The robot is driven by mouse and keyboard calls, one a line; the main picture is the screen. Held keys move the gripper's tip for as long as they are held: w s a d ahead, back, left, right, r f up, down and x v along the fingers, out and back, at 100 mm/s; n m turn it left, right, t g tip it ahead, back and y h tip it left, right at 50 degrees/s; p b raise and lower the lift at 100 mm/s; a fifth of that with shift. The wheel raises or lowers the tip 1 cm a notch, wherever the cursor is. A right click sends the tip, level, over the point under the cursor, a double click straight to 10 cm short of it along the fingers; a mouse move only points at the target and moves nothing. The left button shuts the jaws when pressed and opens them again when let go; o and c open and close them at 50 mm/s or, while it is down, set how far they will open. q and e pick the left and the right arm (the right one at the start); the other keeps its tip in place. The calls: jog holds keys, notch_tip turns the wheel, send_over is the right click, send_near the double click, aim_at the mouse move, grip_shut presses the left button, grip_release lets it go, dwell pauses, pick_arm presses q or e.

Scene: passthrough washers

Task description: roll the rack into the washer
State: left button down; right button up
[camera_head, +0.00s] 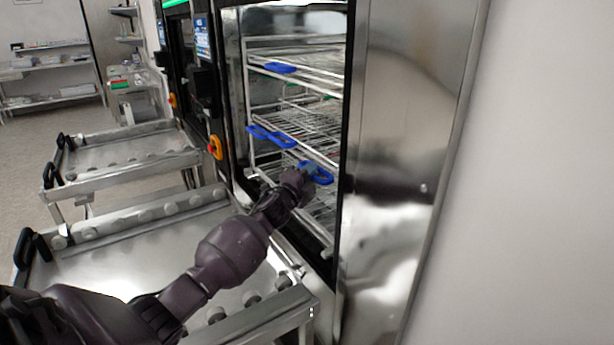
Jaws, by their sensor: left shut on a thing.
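The wire rack (300,118) has several levels and blue handles. It stands largely inside the opening of the steel washer (405,150). My left gripper (308,172) is shut on a blue handle (321,177) at the rack's front, low on the right side. The arm reaches there from the lower left, over the trolley. The fingers are small in view and partly hidden by the wrist. Other blue handles (272,137) show on the middle level and one near the top. The rack's far side and lower part are partly hidden. My right gripper is not in view.
A steel trolley (110,265) with rollers along its sides stands in front of the washer opening. A second trolley (125,150) stands farther back at a neighbouring washer. The washer's steel side and a white wall (545,180) close off the right. Shelves (50,65) stand far back left.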

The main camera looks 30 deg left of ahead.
pick_arm(q)
jog(key=w+d+b, duration=0.2)
jog(key=w+d, duration=0.1)
jog(key=w, duration=0.5)
jog(key=shift+d+r+b, duration=0.15)
jog(key=shift+b, duration=0.25)
jog(key=c, duration=1.3)
grip_release()
jog(key=shift+o, duration=1)
jog(key=shift+w+d, duration=0.15)
jog(key=shift+w, duration=0.1)
jog(key=shift+s, duration=0.2)
